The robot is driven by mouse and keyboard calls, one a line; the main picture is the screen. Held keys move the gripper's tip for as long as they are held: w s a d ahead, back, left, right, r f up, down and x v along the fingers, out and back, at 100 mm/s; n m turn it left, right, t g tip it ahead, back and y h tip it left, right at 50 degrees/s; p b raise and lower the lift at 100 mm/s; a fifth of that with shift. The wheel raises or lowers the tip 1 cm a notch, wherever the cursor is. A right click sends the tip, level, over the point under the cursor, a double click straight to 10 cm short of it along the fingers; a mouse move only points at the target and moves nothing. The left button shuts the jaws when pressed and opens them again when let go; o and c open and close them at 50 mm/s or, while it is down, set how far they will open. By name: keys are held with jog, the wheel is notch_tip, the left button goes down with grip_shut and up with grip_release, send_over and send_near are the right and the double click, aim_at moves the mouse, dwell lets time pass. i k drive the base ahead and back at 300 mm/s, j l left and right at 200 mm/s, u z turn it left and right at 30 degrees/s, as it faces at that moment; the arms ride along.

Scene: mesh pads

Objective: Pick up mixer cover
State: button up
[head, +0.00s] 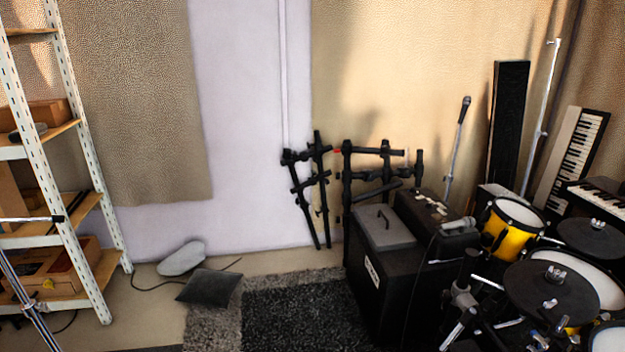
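A flat grey panel (386,232) with a dark handle-like strip lies on top of a black box-shaped cabinet (385,292), right of the middle in the head view. It may be the mixer cover, but I cannot tell for certain. A black unit (424,210) with small light parts on top sits just behind and to the right of it. My gripper is not in view, so its state and its place relative to the panel do not show.
A drum kit with a yellow drum (505,240) and black pads (550,290) crowds the right. Black rack bars (318,200) stand behind. A metal shelf (55,150) is at left. A dark cushion (210,288) and dark rug (300,315) lie on the floor.

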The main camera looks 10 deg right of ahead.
aim_at(385, 230)
jog(key=i+z, duration=0.15)
jog(key=i, duration=0.45)
jog(key=i+j+z, duration=0.15)
jog(key=i, duration=0.45)
jog(key=i+j+z, duration=0.1)
jog(key=i+z, duration=0.35)
jog(key=i+j+z, duration=0.2)
jog(key=z, duration=0.25)
jog(key=i+j+z, duration=0.3)
jog(key=z, duration=0.15)
jog(key=i+j+z, duration=0.2)
jog(key=j+z, duration=0.25)
jog(key=i+j+z, duration=0.25)
jog(key=j+z, duration=0.25)
jog(key=j, duration=0.15)
jog(key=i+j+z, duration=0.1)
jog(key=j+z, duration=0.15)
jog(key=j, duration=0.15)
